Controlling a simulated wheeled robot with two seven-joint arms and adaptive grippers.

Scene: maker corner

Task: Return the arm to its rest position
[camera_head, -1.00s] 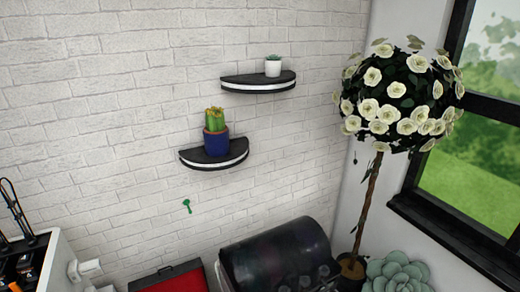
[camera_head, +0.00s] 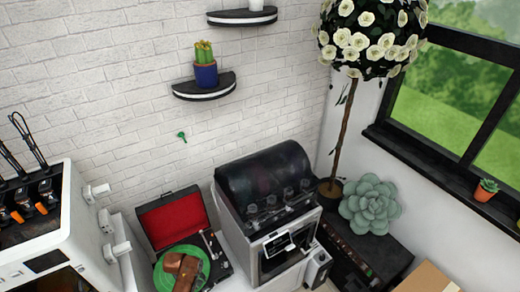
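Neither of my arms nor grippers shows in the head view. The view looks down at a corner with a white brick wall (camera_head: 90,90) and a window on the right.
A white machine (camera_head: 60,235) stands at the left. A record player with a red lid (camera_head: 172,220) and a dark-hooded machine (camera_head: 265,175) stand along the wall. A potted flower tree (camera_head: 345,130), a green succulent (camera_head: 370,205) and a cardboard box (camera_head: 425,279) are at right.

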